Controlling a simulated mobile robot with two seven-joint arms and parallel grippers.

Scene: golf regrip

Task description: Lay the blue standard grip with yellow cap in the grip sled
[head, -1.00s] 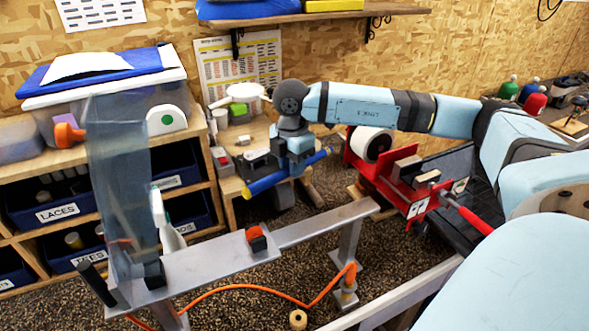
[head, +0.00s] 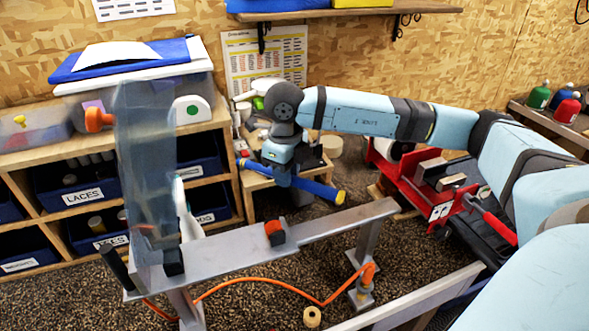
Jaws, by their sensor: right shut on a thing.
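The blue grip (head: 319,189) is held crosswise in my right gripper (head: 284,176) in the head view, in the air above the far side of the metal stand. Its right end carries a yellow cap (head: 340,197), and its left end also looks yellowish. The grip slopes down to the right. My right gripper is shut on its middle, and the fingers are partly hidden by the wrist. I cannot tell for sure which thing is the grip sled. My left gripper is not in view.
A grey metal stand (head: 335,222) with an orange-and-black block (head: 275,232) and a tall translucent panel (head: 147,170) fills the front. A small wooden table (head: 258,180) stands behind the grip. A red machine (head: 425,182) is on the right.

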